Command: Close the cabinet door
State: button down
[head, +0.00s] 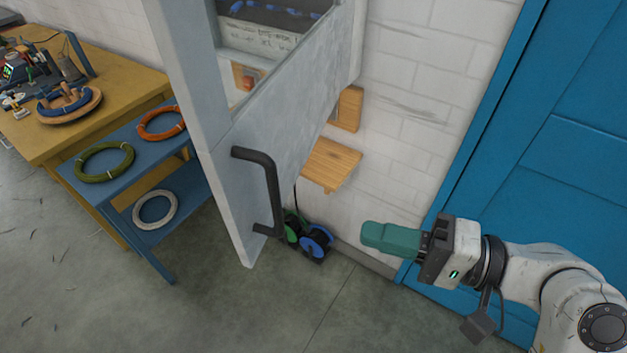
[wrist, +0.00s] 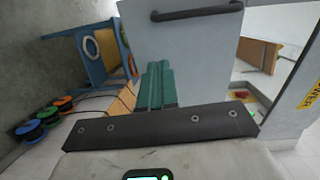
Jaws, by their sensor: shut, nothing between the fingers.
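The grey cabinet door (head: 285,125) stands open on the wall cabinet, with a dark bar handle (head: 268,190) near its free edge. Over the door, part of the cabinet's inside (head: 250,75) shows. My gripper (head: 365,238) has green fingers pressed together and empty. In the head view it is right of the door and handle, apart from them, pointing left. In the wrist view the shut fingers (wrist: 157,85) point towards the door's pale face (wrist: 185,60), with the handle (wrist: 195,12) at the top. The open cabinet side (wrist: 260,75) is at right there.
A wooden shelf (head: 332,163) juts from the wall below the cabinet. Green and blue reels (head: 310,240) sit on the floor. A blue rack with coils (head: 105,160) and a yellow workbench (head: 110,85) stand left. A blue door (head: 560,150) is at right. The front floor is clear.

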notch_tip(320, 180, up, 2)
jog(key=p, duration=0.3)
send_near(261, 194)
jog(key=shift+y, duration=0.4)
jog(key=x, duration=0.6)
jog(key=shift+w+a+f, duration=0.3)
jog(key=shift+a+f, duration=0.05)
jog(key=shift+f, duration=0.05)
jog(key=shift+a, duration=0.1)
